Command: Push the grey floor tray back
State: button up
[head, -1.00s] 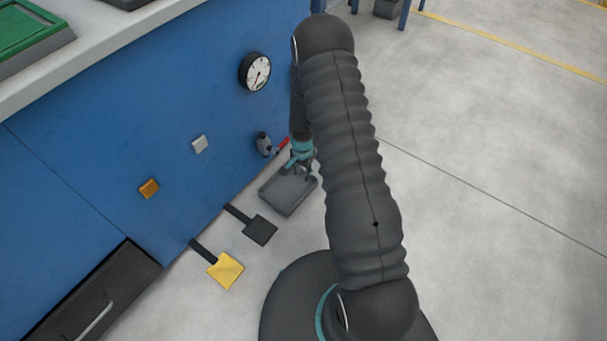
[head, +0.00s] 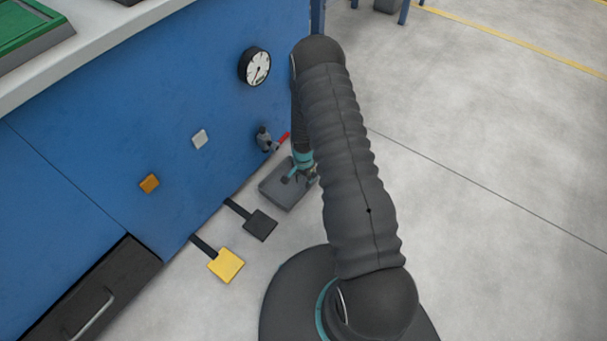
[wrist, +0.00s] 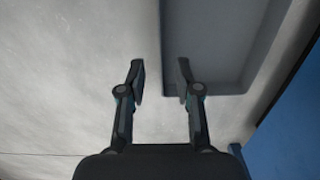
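The grey floor tray (head: 283,198) lies on the floor close to the blue front, beyond the black pedal in the head view. In the wrist view the tray (wrist: 215,45) fills the upper right, with its near rim and one corner showing. My gripper (wrist: 160,75) is open, with nothing between its two fingers. Its right finger overlaps the tray's corner in the picture; its left finger is over bare floor. I cannot tell whether it touches the tray. In the head view my gripper (head: 305,178) is low at the tray's right part, partly hidden by my arm.
A black pedal (head: 260,225) and a yellow pedal (head: 227,265) stick out from the blue front (head: 100,150). The floor to the right is clear.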

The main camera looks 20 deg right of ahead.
aim_at(304, 191)
notch_tip(304, 191, down, 9)
jog(key=shift+r, duration=0.15)
dwell(0.4)
grip_shut()
